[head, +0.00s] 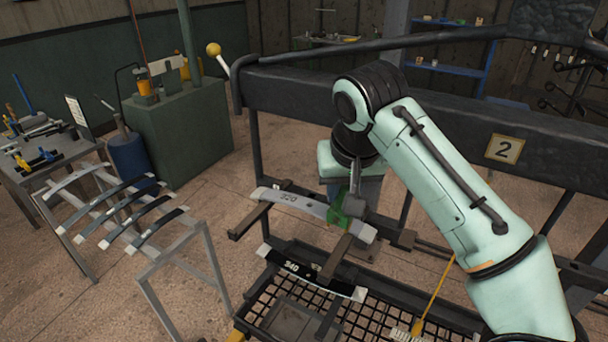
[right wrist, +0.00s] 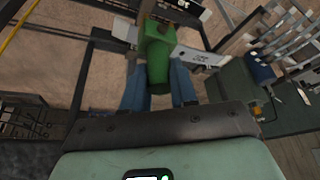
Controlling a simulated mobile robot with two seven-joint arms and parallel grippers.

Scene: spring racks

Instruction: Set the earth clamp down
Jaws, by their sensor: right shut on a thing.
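The green earth clamp (head: 338,208) is at my right gripper in the head view. In the right wrist view the clamp (right wrist: 155,50) sits between the blue fingers of my right gripper (right wrist: 157,88), which is shut on it. The clamp is at the right part of a grey leaf spring marked 320 (head: 290,202), which lies across the rack's arms. I cannot tell whether the clamp grips the spring or only overlaps it in view. My gripper's fingers are partly hidden by the arm in the head view. My left gripper is not in view.
A dark rack beam (head: 290,92) with a number 2 plate (head: 503,149) runs behind my right arm. A black spring marked 340 (head: 310,274) lies below, above a mesh tray (head: 375,318). A stand with several springs (head: 130,225) is left, beside a green cabinet (head: 180,125).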

